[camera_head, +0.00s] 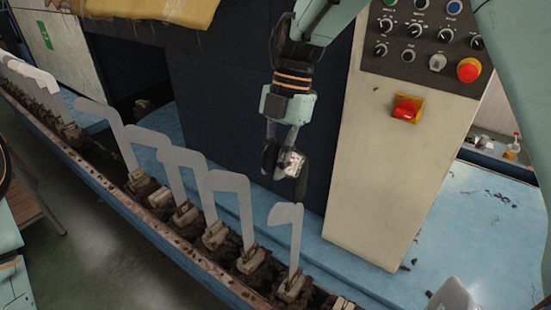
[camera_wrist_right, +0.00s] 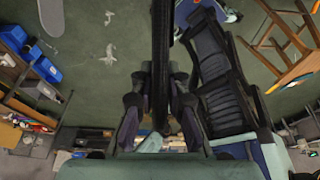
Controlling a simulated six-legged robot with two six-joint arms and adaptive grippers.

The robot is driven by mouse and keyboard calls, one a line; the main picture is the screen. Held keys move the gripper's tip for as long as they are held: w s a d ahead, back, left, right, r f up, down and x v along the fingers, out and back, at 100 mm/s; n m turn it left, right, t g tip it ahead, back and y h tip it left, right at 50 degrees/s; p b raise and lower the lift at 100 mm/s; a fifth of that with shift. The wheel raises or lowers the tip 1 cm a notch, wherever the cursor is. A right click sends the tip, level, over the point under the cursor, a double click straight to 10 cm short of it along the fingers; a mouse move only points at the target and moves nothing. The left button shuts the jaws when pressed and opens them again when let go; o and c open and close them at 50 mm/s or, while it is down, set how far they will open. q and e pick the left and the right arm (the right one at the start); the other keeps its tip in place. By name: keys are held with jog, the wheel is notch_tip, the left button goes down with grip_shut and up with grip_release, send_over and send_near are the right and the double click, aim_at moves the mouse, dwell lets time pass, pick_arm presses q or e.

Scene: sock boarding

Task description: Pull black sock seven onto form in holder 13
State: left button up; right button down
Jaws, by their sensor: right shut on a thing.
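My right gripper (camera_head: 285,168) hangs in the upper middle of the head view, just above the nearest grey foot-shaped form (camera_head: 294,238). It is shut on what looks like the black sock (camera_wrist_right: 162,40), a narrow dark strip between the fingers in the right wrist view. In the head view the sock is hard to tell from the dark fingers. The nearest form stands upright and bare in its holder (camera_head: 291,287). I cannot read which holder is 13. My left gripper is not in view; only parts of my left arm show at the left edge.
Several more bare grey forms (camera_head: 231,184) stand in holders along a rusty-edged blue rail (camera_head: 160,235). A dark machine panel (camera_head: 225,110) stands behind them. A beige control box (camera_head: 385,170) with a red switch (camera_head: 405,108) stands close right of my right gripper.

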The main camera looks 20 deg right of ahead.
aim_at(276, 216)
jog(key=shift+f, duration=0.25)
jog(key=shift+s+f, duration=0.1)
jog(key=shift+f, duration=0.2)
jog(key=shift+f+b, duration=0.3)
jog(key=shift+f, duration=0.8)
jog(key=shift+f+b, duration=2.45)
jog(key=shift+f, duration=3.45)
jog(key=c, duration=1.3)
grip_release()
